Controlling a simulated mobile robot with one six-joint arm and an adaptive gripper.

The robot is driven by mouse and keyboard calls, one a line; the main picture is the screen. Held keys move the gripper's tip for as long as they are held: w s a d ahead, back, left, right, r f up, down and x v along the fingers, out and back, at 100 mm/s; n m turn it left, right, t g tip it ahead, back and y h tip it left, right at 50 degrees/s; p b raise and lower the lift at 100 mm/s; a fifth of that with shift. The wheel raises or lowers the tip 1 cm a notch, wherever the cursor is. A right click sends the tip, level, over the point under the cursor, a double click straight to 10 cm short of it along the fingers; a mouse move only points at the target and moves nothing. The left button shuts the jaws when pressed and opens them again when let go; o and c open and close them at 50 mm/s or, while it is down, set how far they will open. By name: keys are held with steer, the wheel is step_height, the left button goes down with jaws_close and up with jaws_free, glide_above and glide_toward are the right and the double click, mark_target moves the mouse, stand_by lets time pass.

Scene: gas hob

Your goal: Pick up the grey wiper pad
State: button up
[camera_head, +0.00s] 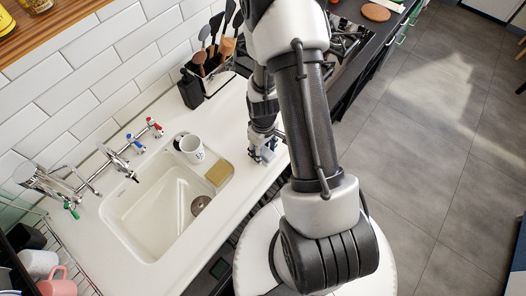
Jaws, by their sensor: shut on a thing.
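My gripper (263,154) is low over the white counter, right of the sink and beside the counter's right edge. It is shut on a small grey thing (269,154), which I take to be the grey wiper pad. Only a little of it shows between the fingers; the fingers and arm hide the rest. I cannot tell whether it touches the counter.
A utensil holder (210,80) and the hob (345,42) are farther back. Taps (120,162) line the wall side.

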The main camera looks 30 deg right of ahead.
steer(key=shift+c, duration=0.5)
steer(key=shift+r, duration=0.6)
step_height(320, 180, up, 19)
steer(key=p, duration=0.6)
steer(key=shift+f, duration=0.1)
